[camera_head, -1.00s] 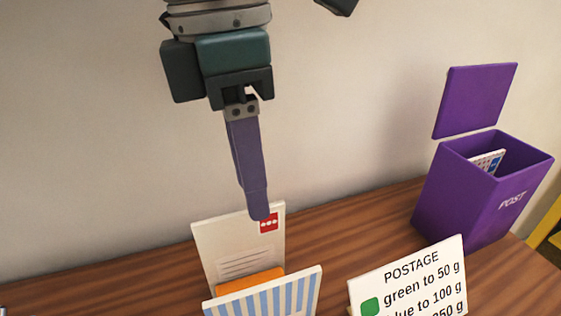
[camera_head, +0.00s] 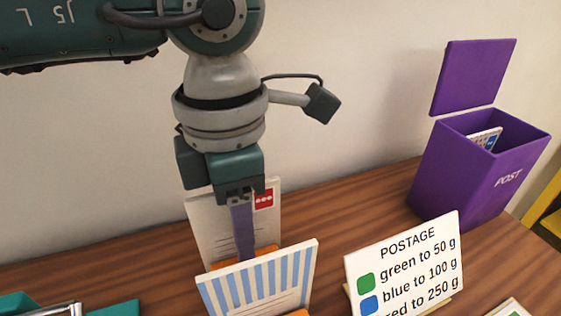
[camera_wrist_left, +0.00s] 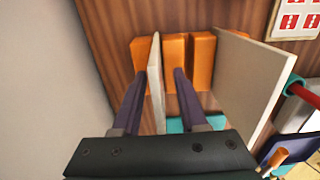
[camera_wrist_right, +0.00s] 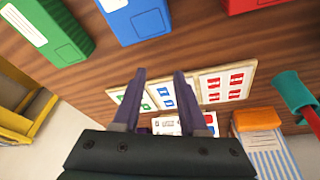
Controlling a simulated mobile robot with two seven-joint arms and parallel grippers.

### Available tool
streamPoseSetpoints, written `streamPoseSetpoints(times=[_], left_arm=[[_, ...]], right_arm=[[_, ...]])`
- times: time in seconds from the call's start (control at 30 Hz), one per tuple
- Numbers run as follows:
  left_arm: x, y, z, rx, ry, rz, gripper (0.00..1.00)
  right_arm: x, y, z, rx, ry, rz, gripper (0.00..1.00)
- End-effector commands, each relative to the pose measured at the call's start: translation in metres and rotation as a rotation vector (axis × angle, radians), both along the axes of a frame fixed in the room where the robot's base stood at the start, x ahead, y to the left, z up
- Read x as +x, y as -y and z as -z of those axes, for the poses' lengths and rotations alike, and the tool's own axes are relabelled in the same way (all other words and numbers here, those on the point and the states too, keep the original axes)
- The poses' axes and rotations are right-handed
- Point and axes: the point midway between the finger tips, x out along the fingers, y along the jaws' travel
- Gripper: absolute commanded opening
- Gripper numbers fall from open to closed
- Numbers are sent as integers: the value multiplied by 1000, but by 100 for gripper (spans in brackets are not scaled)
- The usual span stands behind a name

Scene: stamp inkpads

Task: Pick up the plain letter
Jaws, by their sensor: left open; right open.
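The plain letter (camera_head: 210,232) is off-white with a red stamp mark at its top right. It stands upright in an orange rack (camera_head: 262,252), behind a blue-striped letter (camera_head: 262,280). My left gripper (camera_head: 244,248) points down at the plain letter, and its fingers hide part of it. In the left wrist view, the open fingers (camera_wrist_left: 157,84) are on either side of the plain letter's thin edge (camera_wrist_left: 154,75); the striped letter stands to the right. My right gripper (camera_wrist_right: 160,82) is open and empty, over the stamp sheets in the right wrist view.
A purple post box (camera_head: 470,180) with a raised lid stands at the right, a card inside it. A postage sign (camera_head: 405,268) stands in front of it. In the right wrist view, green, blue and red pads (camera_wrist_right: 138,18) lie beyond the stamp sheets (camera_wrist_right: 222,84).

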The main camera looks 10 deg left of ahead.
Motion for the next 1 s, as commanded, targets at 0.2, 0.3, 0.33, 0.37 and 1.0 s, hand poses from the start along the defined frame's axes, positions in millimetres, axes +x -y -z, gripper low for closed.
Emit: streamPoseSetpoints(times=[0.2, 0.3, 0.33, 0.37, 1.0], left_arm=[[0, 0, -1, 0, 0, 0, 30], [0, 0, -1, 0, 0, 0, 19], [0, 0, -1, 0, 0, 0, 16], [0, 0, -1, 0, 0, 0, 12], [0, 0, -1, 0, 0, 0, 0]], right_arm=[[0, -1, 0, 5, 0, 3, 42], [0, -2, 0, 6, 0, 3, 42], [0, -2, 0, 7, 1, 3, 42], [0, -2, 0, 6, 0, 3, 42], [0, -2, 0, 6, 0, 3, 42]])
